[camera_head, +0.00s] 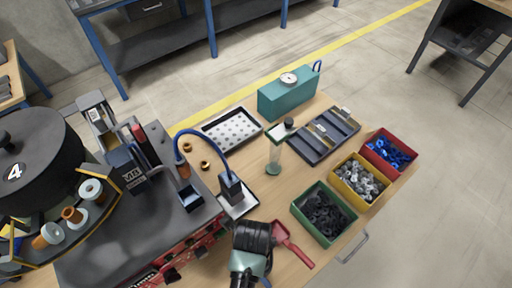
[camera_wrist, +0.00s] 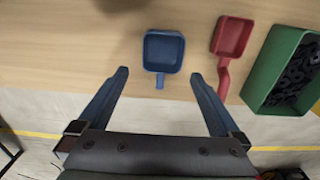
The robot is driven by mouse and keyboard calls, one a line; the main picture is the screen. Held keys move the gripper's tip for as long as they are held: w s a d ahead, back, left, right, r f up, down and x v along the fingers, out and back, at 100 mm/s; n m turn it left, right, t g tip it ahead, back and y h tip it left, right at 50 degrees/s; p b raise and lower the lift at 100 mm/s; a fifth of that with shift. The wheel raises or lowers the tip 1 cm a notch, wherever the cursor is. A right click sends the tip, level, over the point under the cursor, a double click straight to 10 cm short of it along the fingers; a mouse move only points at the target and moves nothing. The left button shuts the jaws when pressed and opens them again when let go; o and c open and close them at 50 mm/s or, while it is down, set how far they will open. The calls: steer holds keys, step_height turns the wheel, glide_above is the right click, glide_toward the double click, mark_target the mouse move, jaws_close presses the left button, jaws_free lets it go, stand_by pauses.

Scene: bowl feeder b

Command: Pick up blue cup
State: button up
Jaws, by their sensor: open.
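The blue cup (camera_wrist: 164,50) is a square, open-topped scoop with a short handle pointing toward me. It lies on the wooden table in the wrist view, just beyond my gripper (camera_wrist: 158,74). My gripper's two fingers are spread wide and empty, with the cup's handle lined up between the fingertips and not touched. In the head view my arm's end (camera_head: 252,240) hides the spot beside the red scoop, so I cannot make out the cup there.
A red scoop (camera_wrist: 232,38) lies right of the cup. A green bin (camera_wrist: 287,72) of dark parts stands further right. In the head view, yellow (camera_head: 340,188) and red (camera_head: 384,168) bins stand beyond, and a dark machine (camera_head: 130,215) is at left.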

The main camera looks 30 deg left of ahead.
steer(key=shift+w+d+f, duration=0.1)
steer(key=shift+f, duration=2.25)
steer(key=shift+w+d+f, duration=0.1)
steer(key=shift+f, duration=2.25)
steer(key=c, duration=1.3)
steer(key=shift+r, duration=0.1)
